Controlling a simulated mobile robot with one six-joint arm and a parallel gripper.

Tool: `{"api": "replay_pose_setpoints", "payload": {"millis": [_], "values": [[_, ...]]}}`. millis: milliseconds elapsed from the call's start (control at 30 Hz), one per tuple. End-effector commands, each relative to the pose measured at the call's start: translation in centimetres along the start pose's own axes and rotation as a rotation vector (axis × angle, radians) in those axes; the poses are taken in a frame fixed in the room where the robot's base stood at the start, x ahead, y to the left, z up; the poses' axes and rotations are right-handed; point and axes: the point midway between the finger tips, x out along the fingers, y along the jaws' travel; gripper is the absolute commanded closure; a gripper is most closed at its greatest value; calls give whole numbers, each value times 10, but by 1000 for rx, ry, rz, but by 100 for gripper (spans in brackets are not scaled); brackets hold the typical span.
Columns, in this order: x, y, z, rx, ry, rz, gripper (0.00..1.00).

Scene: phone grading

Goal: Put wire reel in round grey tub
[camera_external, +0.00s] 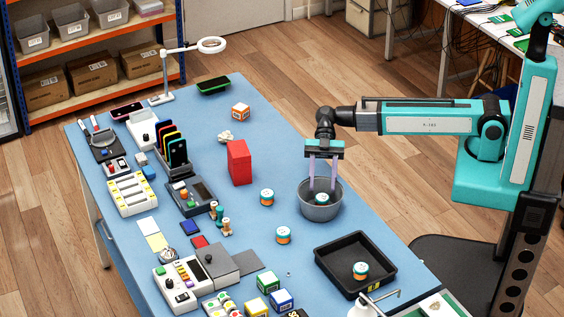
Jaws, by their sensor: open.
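The round grey tub (320,213) stands near the right edge of the blue table. A small wire reel (322,199) with a white top and a teal band shows inside it. My gripper (322,189) points down over the tub, jaws open, with its fingertips at or just inside the rim. The reel is below and between the fingers; I cannot tell whether a finger touches it. Similar reels with orange and teal bands stand on the table left of the tub (267,197), below and left of it (283,235), and in the black tray (360,271).
A red block (239,162) stands left of the tub. The black tray (324,262) lies in front of it. Phones, stamps, boxes and devices crowd the table's left and front. A magnifier lamp (211,45) stands at the back. The table behind the tub is mostly clear.

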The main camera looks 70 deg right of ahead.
Motion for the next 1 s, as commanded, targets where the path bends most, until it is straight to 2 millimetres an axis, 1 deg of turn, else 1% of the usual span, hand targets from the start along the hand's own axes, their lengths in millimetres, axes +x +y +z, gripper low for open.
{"api": "replay_pose_setpoints", "payload": {"millis": [33,67,267,700,833,1000], "values": [[-3,0,-3,0,1,1,57],[-7,1,-1,-1,1,2,57],[-32,1,-1,-2,2,4,57],[-97,2,-1,-2,4,4,57],[-111,1,-2,-2,4,2,57],[-121,1,-3,-1,4,2,57]]}}
